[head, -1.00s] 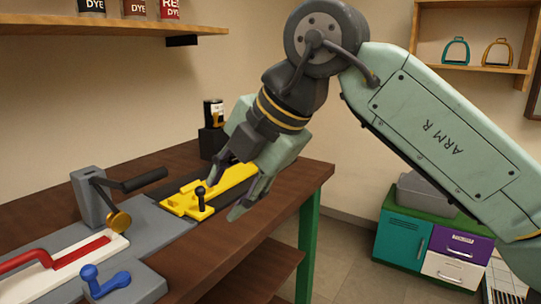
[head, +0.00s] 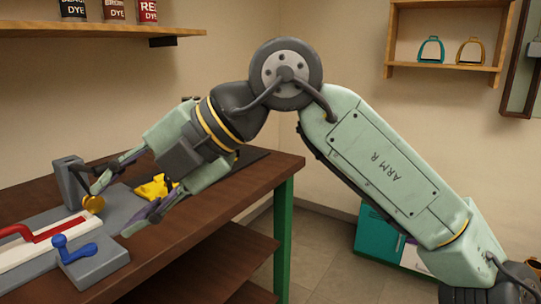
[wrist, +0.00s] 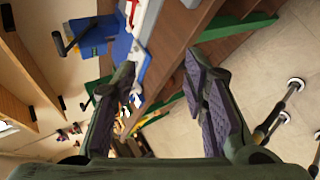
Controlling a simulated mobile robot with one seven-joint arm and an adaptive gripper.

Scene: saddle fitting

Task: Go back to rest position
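My gripper (head: 126,190) is in front of the left part of the workbench (head: 225,220) in the head view. Its two fingers are spread wide. In the wrist view my gripper (wrist: 165,100) also shows open, with purple-grey pads and nothing between them. The fingers appear clear of the bench. My arm reaches from the lower right up to an elbow and down to the gripper.
On the bench stand a grey lever press (head: 72,183), a red-handled white strip (head: 60,235) and a blue crank on a grey block (head: 90,265). A shelf with dye cans (head: 100,30) hangs above left. A teal cabinet (head: 376,236) stands right. Floor between is free.

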